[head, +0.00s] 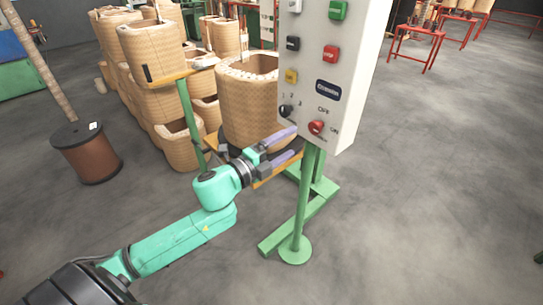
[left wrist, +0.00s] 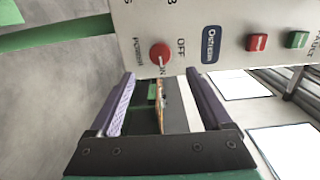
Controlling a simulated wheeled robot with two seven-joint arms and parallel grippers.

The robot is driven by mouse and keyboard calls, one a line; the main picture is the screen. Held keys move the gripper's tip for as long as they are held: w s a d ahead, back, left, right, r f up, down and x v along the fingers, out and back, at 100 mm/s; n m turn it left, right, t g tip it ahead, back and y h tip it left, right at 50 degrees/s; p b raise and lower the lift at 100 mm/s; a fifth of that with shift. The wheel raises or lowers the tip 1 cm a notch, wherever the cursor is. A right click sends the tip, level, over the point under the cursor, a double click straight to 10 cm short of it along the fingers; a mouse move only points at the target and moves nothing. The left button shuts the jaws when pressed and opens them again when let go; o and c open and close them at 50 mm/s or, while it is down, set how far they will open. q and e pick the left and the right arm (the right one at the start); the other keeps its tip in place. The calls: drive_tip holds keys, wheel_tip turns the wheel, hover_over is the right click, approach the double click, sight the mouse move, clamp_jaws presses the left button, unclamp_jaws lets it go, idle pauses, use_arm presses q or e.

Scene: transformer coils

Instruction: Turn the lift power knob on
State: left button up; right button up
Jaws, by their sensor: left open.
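The red round power knob (head: 316,127) is at the lower right of the grey control panel (head: 350,70), with OFF and ON labels beside it. I cannot tell which label it points to. It also shows in the left wrist view (left wrist: 159,54), just beyond the fingertips and between their lines. My left gripper (head: 297,144) is open and empty, its purple fingers pointing at the panel's lower edge from the left. The fingers appear apart from the knob. My right gripper is not in view.
A black selector knob (head: 286,111) sits left of the red knob, with several coloured buttons above. A green post (head: 304,200) carries the panel. Large woven coils (head: 245,100) stand behind my left gripper.

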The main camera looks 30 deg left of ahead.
use_arm(q)
drive_tip(key=v, duration=0.5)
drive_tip(key=shift+s+a, duration=0.1)
drive_tip(key=shift+s, duration=0.25)
